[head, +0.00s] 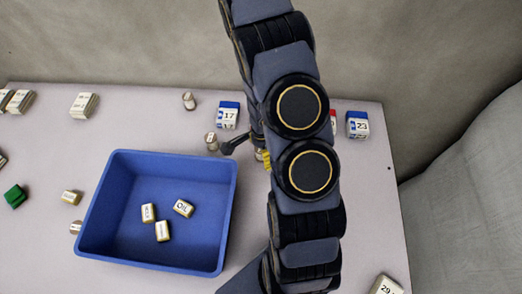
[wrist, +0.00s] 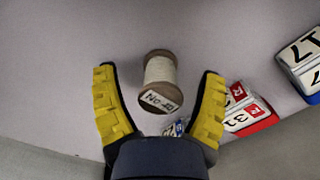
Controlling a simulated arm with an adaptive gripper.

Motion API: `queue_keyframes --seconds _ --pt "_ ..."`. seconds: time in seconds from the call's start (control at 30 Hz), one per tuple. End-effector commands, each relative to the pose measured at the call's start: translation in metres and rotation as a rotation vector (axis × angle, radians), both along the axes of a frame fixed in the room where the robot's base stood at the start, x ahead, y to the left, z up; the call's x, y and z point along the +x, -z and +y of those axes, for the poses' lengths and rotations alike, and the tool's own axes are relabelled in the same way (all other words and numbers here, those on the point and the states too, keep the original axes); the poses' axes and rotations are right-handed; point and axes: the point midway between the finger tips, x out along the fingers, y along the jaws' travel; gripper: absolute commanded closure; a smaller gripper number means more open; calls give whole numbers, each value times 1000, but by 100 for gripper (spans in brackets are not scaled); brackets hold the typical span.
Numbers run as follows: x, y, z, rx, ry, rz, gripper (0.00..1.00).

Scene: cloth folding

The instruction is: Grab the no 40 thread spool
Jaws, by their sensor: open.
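A thread spool (wrist: 160,72) with pale thread and brown ends is in the wrist view. The label on its near end is turned and seems to read "No 40". My gripper (wrist: 158,84) is open, with its yellow-padded fingers to the left and right of the spool and no visible contact. In the head view, a small spool (head: 211,141) stands just left of my gripper (head: 248,150), which is partly hidden by my arm. It looks like the same spool, but its label is too small to read there.
A blue box marked 17 (head: 228,115) stands close behind the spool. Another spool (head: 189,101) is farther back. A blue bin (head: 104,205) holding several small labelled blocks is at front left. A box marked 23 (head: 357,125) is at right. A red-and-white box (wrist: 248,112) lies near the right finger.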

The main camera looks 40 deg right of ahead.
Motion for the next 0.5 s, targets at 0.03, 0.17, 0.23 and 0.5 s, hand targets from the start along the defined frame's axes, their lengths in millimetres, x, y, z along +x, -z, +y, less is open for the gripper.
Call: queue_keyframes --seconds 0.03,0.17,0.23,0.5 --pt "0 0 0 0 0 0 28" --pt "0 0 0 -1 -1 -1 28" --pt "0 0 0 -1 -1 -1 50" --pt "0 0 0 -1 -1 -1 92"
